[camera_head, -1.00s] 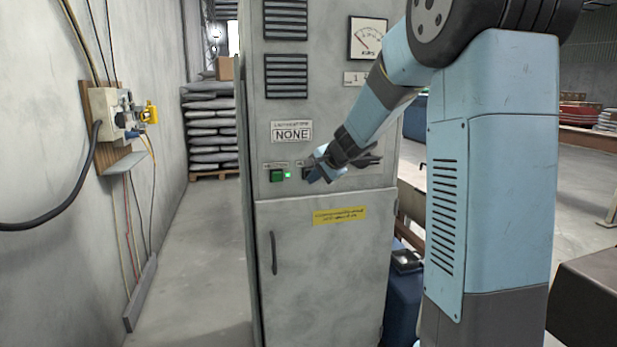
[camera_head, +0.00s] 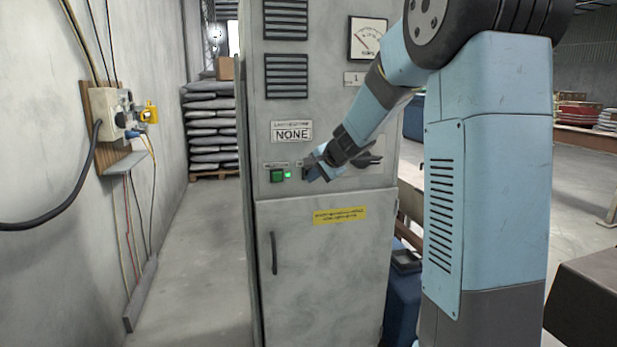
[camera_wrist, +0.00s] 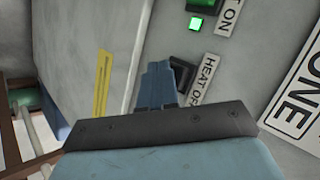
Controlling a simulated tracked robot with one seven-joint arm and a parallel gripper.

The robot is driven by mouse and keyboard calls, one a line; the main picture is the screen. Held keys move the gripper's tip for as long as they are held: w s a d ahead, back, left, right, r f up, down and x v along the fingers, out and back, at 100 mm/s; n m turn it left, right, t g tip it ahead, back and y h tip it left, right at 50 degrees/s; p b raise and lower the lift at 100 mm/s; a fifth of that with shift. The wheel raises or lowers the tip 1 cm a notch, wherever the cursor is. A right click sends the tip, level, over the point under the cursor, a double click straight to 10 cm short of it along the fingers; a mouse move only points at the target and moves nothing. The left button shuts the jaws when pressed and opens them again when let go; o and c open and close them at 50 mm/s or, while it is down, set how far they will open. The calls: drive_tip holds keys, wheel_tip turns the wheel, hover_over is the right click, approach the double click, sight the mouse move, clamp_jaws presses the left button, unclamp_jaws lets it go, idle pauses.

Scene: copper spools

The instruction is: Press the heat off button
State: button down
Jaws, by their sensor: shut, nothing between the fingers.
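The heat off button (camera_wrist: 182,68) is dark and sits beside its HEAT OFF label (camera_wrist: 203,80) in the wrist view. My gripper (camera_wrist: 157,66) is shut and empty, with its blue fingertips right beside the button and overlapping part of its housing. Whether they touch it I cannot tell. In the head view my gripper (camera_head: 311,171) is at the cabinet front and hides most of that button. The green heat on button (camera_head: 277,175) is left of it, with a lit green lamp (camera_head: 288,174) beside it.
The grey cabinet (camera_head: 325,265) has a door handle (camera_head: 274,253), a yellow label (camera_head: 340,215), a NONE sign (camera_head: 291,132) and a gauge (camera_head: 367,38). A wall socket box (camera_head: 108,112) with cables is at left. The floor left of the cabinet is clear.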

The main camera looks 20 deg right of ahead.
drive_tip(key=shift+w, duration=0.45)
idle(0.6)
drive_tip(key=shift+s, duration=0.85)
drive_tip(key=shift+s, duration=2.5)
